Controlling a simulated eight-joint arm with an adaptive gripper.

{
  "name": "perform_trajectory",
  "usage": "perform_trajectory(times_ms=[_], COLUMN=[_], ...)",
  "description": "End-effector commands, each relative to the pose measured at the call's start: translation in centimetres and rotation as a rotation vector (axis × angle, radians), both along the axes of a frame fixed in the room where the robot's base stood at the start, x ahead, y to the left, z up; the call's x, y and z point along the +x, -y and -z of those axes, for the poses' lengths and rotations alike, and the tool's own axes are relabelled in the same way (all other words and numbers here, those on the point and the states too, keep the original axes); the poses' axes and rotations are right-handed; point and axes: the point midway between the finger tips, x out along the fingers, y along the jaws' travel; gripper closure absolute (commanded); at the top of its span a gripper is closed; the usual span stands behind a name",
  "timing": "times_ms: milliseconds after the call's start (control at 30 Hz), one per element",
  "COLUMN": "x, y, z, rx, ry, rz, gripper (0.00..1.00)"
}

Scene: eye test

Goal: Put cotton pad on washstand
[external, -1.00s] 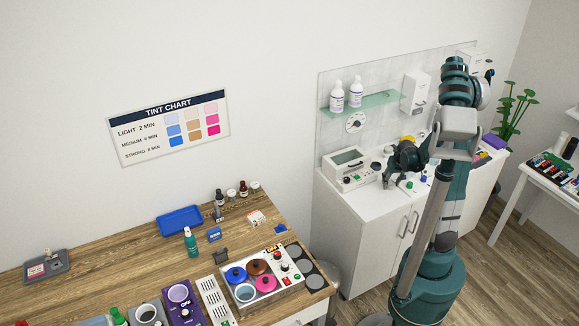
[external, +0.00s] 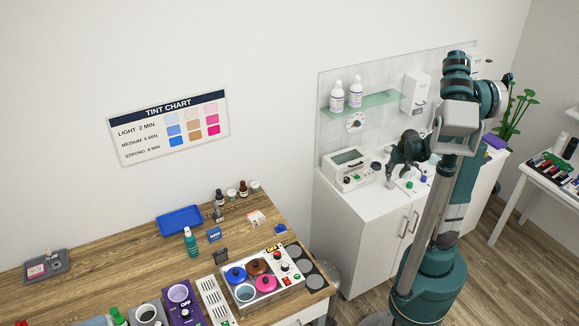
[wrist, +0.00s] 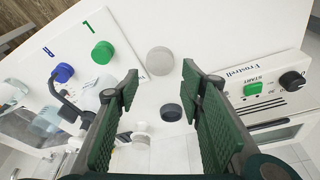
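The white washstand cabinet (external: 350,235) stands against the wall in the external view; its white top (wrist: 215,35) fills much of the wrist view. My gripper (external: 401,183) is over this top. In the wrist view my gripper (wrist: 160,72) is open, with its two green fingers apart and nothing held between them. A pale grey round disc (wrist: 160,61), possibly the cotton pad, lies on the top, seen between the fingertips. I cannot make this disc out in the external view.
A white device with a START button (wrist: 253,89) stands right of the fingers in the wrist view. Green (wrist: 103,52) and blue (wrist: 64,73) knobs are at the left. A glass shelf (external: 375,101) with bottles hangs above. A wooden table (external: 125,265) is crowded along its front.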

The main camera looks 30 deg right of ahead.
Motion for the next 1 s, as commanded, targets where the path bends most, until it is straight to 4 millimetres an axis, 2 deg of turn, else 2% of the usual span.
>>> perform_trajectory(times_ms=[200,433,1000], x=[-0.5,-0.9,-1.1], y=[-0.2,-0.4,-0.5], z=[-2.1,-3.7,-4.3], rx=[0.000,0.000,0.000], ry=[0.000,0.000,0.000], rz=[0.000,0.000,0.000], gripper=[0.61,0.61,0.61])
